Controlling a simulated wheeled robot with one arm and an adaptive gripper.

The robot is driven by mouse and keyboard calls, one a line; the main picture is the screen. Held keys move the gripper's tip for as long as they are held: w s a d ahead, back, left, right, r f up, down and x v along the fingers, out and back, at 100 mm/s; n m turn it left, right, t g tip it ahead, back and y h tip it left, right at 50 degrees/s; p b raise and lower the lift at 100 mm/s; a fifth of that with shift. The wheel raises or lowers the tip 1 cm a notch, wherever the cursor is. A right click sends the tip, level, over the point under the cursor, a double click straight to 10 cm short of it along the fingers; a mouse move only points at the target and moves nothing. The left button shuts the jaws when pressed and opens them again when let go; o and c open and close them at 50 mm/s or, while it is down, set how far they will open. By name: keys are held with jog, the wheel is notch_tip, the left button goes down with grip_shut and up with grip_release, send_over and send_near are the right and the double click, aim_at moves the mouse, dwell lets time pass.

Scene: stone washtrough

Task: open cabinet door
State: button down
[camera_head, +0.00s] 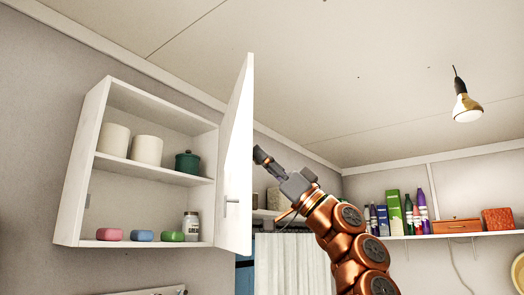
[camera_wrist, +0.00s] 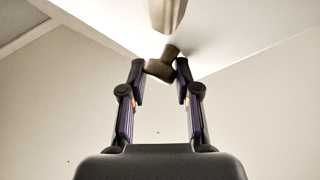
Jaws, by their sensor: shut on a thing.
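The white wall cabinet (camera_head: 99,165) hangs at the left in the head view. Its door (camera_head: 239,150) stands wide open at the right side, swung out toward me. A small grey metal fitting (camera_head: 231,200) shows on the door's visible face. My gripper (camera_head: 260,154) is at the door's free edge, on its right side; the door may hide part of the fingertips. In the wrist view, my gripper (camera_wrist: 161,68) is shut on a brownish handle (camera_wrist: 168,51) in front of a white surface.
The cabinet shelves hold white canisters (camera_head: 147,150), a green pot (camera_head: 187,163), a jar (camera_head: 191,226) and coloured soaps (camera_head: 143,236). A right-hand shelf (camera_head: 450,235) carries bottles and boxes. A lamp (camera_head: 466,107) hangs at the upper right.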

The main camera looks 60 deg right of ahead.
jog(key=shift+s+d, duration=0.1)
jog(key=shift+d, duration=0.4)
jog(key=c, duration=1.2)
grip_release()
jog(key=shift+c, duration=0.2)
jog(key=shift+o, duration=0.8)
jog(key=shift+d+f, duration=0.1)
jog(key=shift+d, duration=0.05)
jog(key=shift+o, duration=1.2)
jog(key=shift+s, duration=0.1)
